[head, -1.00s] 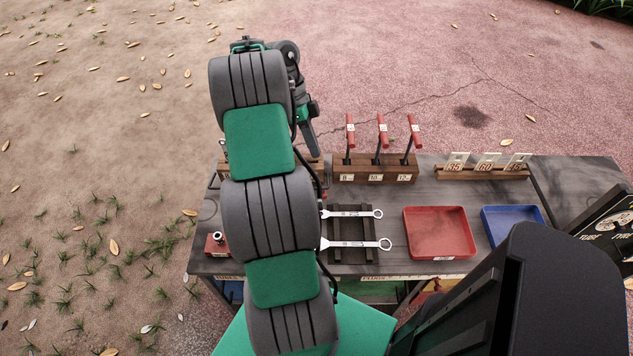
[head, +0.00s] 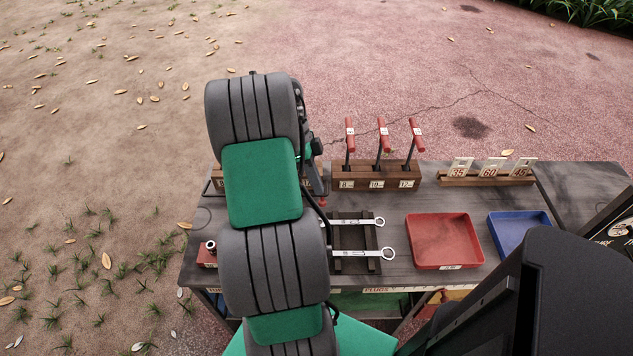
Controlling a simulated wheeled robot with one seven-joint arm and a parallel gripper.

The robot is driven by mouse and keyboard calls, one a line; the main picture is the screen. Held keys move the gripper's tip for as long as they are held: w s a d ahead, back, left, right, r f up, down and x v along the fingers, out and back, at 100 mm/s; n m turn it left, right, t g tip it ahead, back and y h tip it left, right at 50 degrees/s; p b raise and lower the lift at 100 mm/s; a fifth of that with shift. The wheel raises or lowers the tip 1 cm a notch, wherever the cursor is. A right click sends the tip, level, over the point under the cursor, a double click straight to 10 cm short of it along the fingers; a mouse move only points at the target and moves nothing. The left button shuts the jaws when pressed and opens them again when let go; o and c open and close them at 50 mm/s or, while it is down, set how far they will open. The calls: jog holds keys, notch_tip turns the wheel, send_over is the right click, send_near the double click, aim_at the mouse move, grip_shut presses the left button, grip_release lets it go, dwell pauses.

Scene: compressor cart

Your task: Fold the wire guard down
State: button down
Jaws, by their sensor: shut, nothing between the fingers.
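My arm rises through the picture in the head view and covers the left part of the cart. My gripper (head: 317,178) shows only in part past the right edge of the arm. It is shut and empty, low over the right end of the left wooden block (head: 314,185). A thin dark wire edge (head: 212,182) shows at the left end of that block. It may belong to the wire guard, but the arm hides most of this spot, so I cannot tell the guard's angle or whether my gripper touches it.
A wooden block (head: 376,176) with red-handled tools stands right of my gripper. Two wrenches (head: 362,253) lie on a dark rack. A red tray (head: 441,241), a blue tray (head: 519,228) and a rack of numbered cards (head: 487,180) are further right. A red block (head: 207,258) sits front left.

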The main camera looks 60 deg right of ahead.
jog(key=shift+s+a+f, duration=0.1)
jog(key=shift+a+f, duration=0.1)
jog(key=shift+f, duration=0.1)
